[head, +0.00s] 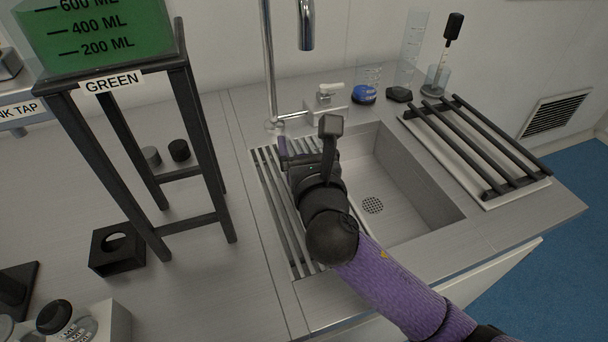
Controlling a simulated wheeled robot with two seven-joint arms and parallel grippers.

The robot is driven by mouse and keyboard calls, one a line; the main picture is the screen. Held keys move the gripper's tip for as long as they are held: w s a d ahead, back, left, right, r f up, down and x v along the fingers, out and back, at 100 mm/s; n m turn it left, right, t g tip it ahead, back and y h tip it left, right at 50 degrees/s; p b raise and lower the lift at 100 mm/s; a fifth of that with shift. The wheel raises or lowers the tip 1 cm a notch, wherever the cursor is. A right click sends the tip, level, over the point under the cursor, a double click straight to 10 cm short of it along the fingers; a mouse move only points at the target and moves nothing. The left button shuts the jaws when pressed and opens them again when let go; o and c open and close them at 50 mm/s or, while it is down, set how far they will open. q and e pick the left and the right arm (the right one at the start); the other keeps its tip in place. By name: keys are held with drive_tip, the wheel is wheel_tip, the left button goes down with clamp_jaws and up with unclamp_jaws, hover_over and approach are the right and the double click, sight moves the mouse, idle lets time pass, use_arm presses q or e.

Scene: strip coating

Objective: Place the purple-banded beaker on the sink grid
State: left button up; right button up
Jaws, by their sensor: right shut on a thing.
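My right gripper (306,158) is over the slatted sink grid (277,205), on the left side of the sink. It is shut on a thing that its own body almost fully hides. A small purple sliver (283,150) shows at the gripper's left side; I cannot tell for sure whether it is the band of the purple-banded beaker. No other purple-banded beaker is in view. I cannot tell whether the held thing touches the grid slats. My left gripper is not in view.
The sink basin (385,190) is right of the grid, with the tap (268,70) behind. A black stand (203,130) bearing a green tank (100,30) stands left. A rack of black bars (470,140) lies right. The counter between stand and grid is clear.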

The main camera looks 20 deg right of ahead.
wheel_tip(320, 180, down, 4)
drive_tip(key=shift+r+b, duration=0.1)
drive_tip(key=shift+b, duration=0.85)
drive_tip(key=shift+r, duration=0.3)
drive_tip(key=o, duration=1)
drive_tip(key=shift+f, duration=0.1)
drive_tip(key=shift+r+p, duration=0.2)
drive_tip(key=shift+p, duration=0.1)
drive_tip(key=s, duration=0.3)
drive_tip(key=s+a+p, duration=0.1)
drive_tip(key=s, duration=0.3)
drive_tip(key=s+p, duration=0.1)
drive_tip(key=s, duration=0.3)
drive_tip(key=shift+s+a+f, duration=0.1)
drive_tip(key=shift+s+a, duration=0.15)
drive_tip(key=shift+s, duration=0.3)
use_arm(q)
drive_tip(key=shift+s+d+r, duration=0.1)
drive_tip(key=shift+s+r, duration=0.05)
